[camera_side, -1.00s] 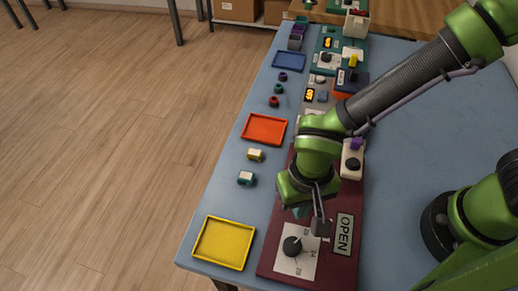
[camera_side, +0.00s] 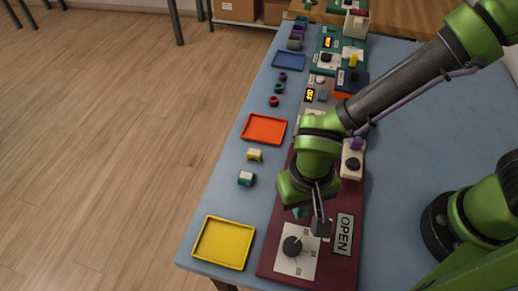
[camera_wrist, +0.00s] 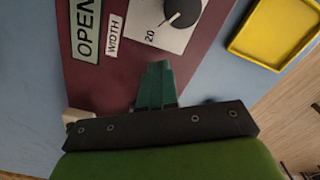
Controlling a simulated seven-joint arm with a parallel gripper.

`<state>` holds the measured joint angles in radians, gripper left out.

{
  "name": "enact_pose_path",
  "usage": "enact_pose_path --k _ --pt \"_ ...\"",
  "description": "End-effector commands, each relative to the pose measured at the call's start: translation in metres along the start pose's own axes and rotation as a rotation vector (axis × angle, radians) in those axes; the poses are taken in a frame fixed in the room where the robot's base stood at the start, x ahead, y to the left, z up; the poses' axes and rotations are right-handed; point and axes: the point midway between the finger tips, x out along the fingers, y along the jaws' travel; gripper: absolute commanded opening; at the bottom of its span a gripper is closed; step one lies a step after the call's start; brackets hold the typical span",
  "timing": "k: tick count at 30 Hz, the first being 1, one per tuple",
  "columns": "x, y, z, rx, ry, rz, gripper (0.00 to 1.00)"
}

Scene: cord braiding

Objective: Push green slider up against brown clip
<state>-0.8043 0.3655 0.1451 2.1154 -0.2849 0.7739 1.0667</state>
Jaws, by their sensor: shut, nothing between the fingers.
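My gripper (camera_side: 320,228) is shut and empty, pointing down low over the front part of the maroon panel (camera_side: 343,266). I cannot make out the brown clip in either view.
A black dial (camera_side: 292,246) on a white plate and an OPEN label (camera_side: 344,234) are on the panel near my fingers. A yellow tray (camera_side: 224,243) lies left, an orange tray (camera_side: 265,129) further back.

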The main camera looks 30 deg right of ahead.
Motion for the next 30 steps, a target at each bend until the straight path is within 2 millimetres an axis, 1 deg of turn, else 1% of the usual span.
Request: enact_pose_path --k 11,30 --pt "0.0 0.001 -0.002 0.0 0.0 0.0 0.0" --pt "0.0 0.013 -0.022 0.002 0.0 0.0 0.0"
